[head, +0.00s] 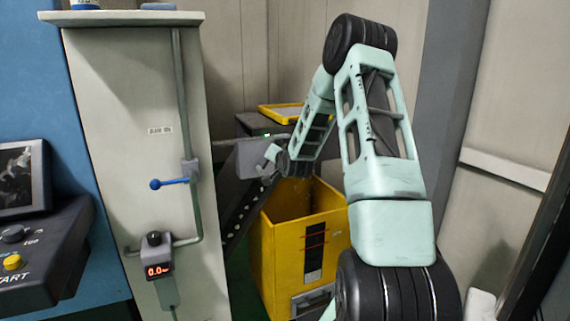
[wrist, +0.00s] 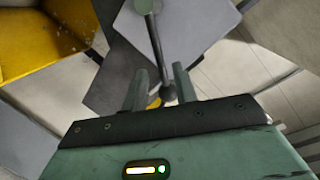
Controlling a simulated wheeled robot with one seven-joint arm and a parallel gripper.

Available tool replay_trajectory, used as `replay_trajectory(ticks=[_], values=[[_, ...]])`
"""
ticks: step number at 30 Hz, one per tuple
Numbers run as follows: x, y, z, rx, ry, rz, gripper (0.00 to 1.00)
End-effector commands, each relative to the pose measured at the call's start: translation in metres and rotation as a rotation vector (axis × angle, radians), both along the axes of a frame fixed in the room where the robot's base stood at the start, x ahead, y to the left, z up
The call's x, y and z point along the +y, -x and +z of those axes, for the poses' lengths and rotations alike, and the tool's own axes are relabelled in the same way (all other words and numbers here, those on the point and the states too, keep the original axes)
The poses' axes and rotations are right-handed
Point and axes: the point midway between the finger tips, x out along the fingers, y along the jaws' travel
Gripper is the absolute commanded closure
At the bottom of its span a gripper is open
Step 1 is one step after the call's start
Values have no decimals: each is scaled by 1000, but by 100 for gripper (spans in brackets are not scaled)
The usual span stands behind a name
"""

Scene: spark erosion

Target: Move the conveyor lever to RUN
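The conveyor lever (wrist: 158,50), a thin grey rod with a dark rounded knob at its end, shows in the wrist view in front of a light grey plate (wrist: 205,25). My gripper (wrist: 160,85) is open, with one finger on each side of the knob end. I see gaps beside the knob and cannot tell whether either finger touches it. In the head view my arm reaches to a grey box (head: 254,160) beside the dark sloping conveyor (head: 236,190). There the lever and my fingertips cannot be made out. No RUN marking is readable.
A yellow open bin (head: 285,245) stands below my forearm; its yellow also shows in the wrist view (wrist: 35,45). A pale cabinet (head: 110,110) with a blue-handled valve (head: 170,183) and a red-digit display (head: 158,271) stands left. A wall is close on the right.

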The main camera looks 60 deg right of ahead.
Motion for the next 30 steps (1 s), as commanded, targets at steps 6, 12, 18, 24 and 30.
replay_trajectory(ticks=[6, 12, 18, 24, 30], values=[[30, 42, 10, 1, 2, 0, 71], [54, 75, 20, -1, 3, -2, 71], [69, 95, 26, 1, 1, -1, 71], [73, 101, 28, 0, -1, -1, 71], [73, 101, 28, 0, -1, -1, 71]])
